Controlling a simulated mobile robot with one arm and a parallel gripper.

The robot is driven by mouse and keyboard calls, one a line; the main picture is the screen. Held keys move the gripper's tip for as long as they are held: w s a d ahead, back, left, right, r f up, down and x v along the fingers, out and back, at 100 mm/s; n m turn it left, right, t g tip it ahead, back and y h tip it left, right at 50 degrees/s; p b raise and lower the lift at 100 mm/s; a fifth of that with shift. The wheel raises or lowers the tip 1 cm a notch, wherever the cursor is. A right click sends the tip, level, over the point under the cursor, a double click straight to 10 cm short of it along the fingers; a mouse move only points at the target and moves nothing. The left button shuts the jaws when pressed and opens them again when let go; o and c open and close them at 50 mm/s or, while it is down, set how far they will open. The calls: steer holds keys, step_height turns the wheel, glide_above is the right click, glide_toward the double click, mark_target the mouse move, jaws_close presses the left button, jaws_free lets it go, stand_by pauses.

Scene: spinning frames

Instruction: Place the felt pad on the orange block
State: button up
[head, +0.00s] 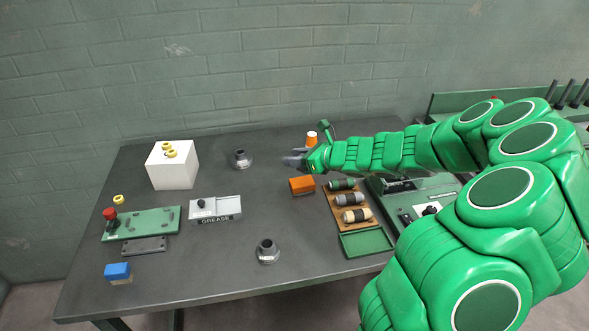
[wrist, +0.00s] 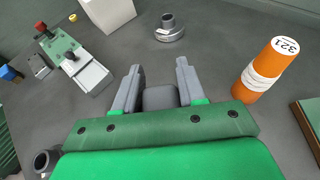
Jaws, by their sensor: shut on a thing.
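My gripper (head: 293,160) is over the table behind the orange block, with its fingers pointing left. In the wrist view its two grey fingers (wrist: 159,78) are shut on a dark grey piece (wrist: 160,97), which looks like the felt pad. Only part of this piece shows, low between the fingers. The orange block (head: 302,185) lies on the table just in front of my gripper and left of the wooden rack. Its top looks bare. The orange block is hidden in the wrist view.
An orange cylinder (head: 312,138) stands behind my gripper; its label shows in the wrist view (wrist: 263,68). A wooden rack (head: 367,228) holds rollers at right. Two grey flanged parts (head: 241,160) (head: 267,253), a white box (head: 172,170) and a grease tray (head: 216,209) stand left. Centre table is clear.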

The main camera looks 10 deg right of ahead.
steer(key=shift+w+f, duration=1.45)
steer(key=shift+f, duration=1.75)
steer(key=shift+f, duration=0.15)
steer(key=o, duration=1)
steer(key=shift+v, duration=6.1)
